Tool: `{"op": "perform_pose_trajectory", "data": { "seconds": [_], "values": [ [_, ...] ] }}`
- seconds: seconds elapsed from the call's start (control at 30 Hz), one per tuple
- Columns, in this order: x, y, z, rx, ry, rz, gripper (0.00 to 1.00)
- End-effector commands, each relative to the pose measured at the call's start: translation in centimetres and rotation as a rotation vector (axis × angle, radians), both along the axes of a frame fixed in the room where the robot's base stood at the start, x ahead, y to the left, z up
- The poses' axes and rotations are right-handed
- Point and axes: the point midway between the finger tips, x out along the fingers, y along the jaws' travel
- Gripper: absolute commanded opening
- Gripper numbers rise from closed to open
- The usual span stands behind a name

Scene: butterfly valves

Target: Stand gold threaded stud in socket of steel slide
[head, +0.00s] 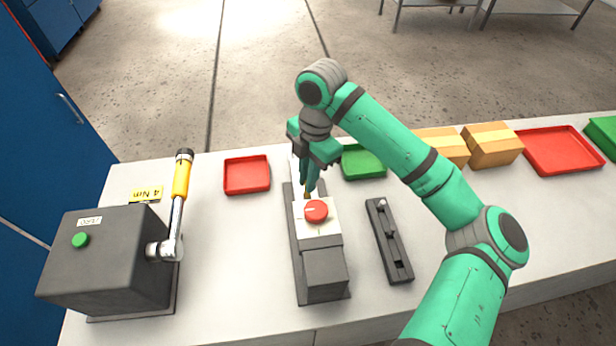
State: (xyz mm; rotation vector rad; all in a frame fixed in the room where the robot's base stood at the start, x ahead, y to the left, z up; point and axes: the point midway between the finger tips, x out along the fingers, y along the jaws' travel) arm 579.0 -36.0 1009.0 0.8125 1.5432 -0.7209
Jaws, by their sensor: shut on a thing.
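My gripper (309,187) points down over the far part of a dark fixture (325,273) in the middle of the bench. It is shut on a small gold stud (307,195), of which only a little shows below the fingers. A narrow pale metal strip, seemingly the steel slide (295,172), shows just left of the gripper at the fixture's far end. The fingers and wrist hide most of the slide and its socket. I cannot tell whether the stud touches the socket.
The fixture's pale block has a red knob (316,211) close in front of my gripper. A dark slotted rail (389,241) lies to the right. A red tray (247,175) and a green tray (364,163) flank the gripper.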

Motion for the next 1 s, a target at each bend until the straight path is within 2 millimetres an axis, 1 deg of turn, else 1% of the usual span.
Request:
{"op": "perform_pose_trajectory", "data": {
  "seconds": [0.53, 1.0],
  "values": [
    [0.03, 0.00, -0.69, 0.001, -0.001, 0.000, 0.00],
    [0.03, -0.02, -0.73, 0.000, 0.000, 0.000, 0.00]
  ]
}}
